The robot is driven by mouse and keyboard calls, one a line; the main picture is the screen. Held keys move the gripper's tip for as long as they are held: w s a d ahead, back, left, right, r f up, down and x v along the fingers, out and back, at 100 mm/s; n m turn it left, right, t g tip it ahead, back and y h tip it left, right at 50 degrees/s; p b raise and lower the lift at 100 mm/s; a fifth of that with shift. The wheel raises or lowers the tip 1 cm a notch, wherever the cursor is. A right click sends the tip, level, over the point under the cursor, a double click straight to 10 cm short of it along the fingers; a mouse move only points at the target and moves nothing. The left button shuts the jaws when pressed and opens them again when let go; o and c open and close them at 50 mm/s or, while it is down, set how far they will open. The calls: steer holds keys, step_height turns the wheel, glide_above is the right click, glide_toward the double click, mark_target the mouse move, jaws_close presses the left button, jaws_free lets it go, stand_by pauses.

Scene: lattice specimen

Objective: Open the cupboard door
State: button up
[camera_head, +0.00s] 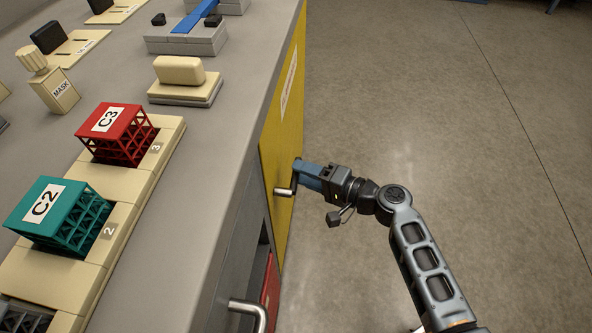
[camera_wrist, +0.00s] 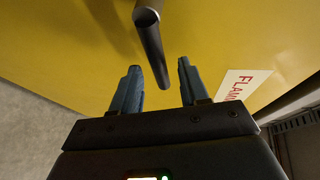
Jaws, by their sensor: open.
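The yellow cupboard door (camera_head: 283,130) is on the side of the grey bench and looks closed. In the wrist view the handle (camera_wrist: 150,45) reaches toward the space between the two open fingers (camera_wrist: 157,85). The fingers stand apart on either side of its end, and no grip on it shows. Whether a finger touches the handle or door I cannot tell.
A white label with red letters (camera_wrist: 241,85) is on the door. The bench top (camera_head: 205,130) holds red and teal lattice blocks. The floor (camera_head: 430,90) at right is clear.

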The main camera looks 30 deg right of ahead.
steer(key=shift+x, duration=1.35)
steer(key=shift+c, duration=0.3)
jaws_close()
